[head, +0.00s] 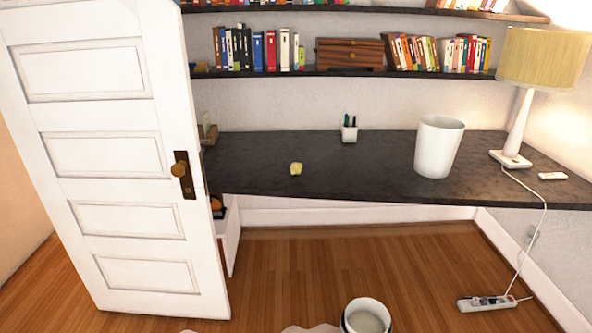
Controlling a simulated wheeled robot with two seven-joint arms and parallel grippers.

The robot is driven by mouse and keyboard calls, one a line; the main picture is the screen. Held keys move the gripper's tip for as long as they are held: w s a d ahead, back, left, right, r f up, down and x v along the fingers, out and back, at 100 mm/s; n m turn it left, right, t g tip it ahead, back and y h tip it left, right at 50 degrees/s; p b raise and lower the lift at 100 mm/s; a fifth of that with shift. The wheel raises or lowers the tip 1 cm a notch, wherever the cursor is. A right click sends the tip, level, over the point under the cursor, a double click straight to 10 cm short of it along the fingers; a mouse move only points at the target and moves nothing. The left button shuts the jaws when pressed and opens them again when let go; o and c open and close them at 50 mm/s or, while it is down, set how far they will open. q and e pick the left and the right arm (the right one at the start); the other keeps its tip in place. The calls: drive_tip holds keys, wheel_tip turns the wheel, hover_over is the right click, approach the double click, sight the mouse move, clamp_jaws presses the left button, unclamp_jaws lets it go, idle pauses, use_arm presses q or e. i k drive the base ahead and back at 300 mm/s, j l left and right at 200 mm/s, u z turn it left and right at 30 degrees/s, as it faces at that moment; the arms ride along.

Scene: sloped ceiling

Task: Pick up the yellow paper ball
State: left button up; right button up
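The yellow paper ball (295,169) is small and crumpled. It lies on the dark desk top (350,185), left of the middle, in the head view. Nothing covers it, and there is bare desk all around it. Neither of my grippers shows in the head view.
A white bin (438,147) stands on the desk to the right, with a pen cup (349,130) behind. A lamp (540,70) stands far right. A white door (120,150) blocks the left. Wooden floor (290,270) lies before the desk; a container (366,317) and power strip (487,302) are on it.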

sight(295, 168)
drive_tip(key=i+j, duration=0.3)
drive_tip(key=i, duration=0.2)
drive_tip(key=i+j+u, duration=0.1)
drive_tip(key=i+j, duration=0.2)
drive_tip(key=i, duration=0.2)
drive_tip(key=i+j, duration=0.25)
drive_tip(key=i, duration=0.25)
drive_tip(key=i+j, duration=0.3)
drive_tip(key=i, duration=0.2)
drive_tip(key=i+j+u, duration=0.1)
drive_tip(key=i+j, duration=0.15)
drive_tip(key=i, duration=0.25)
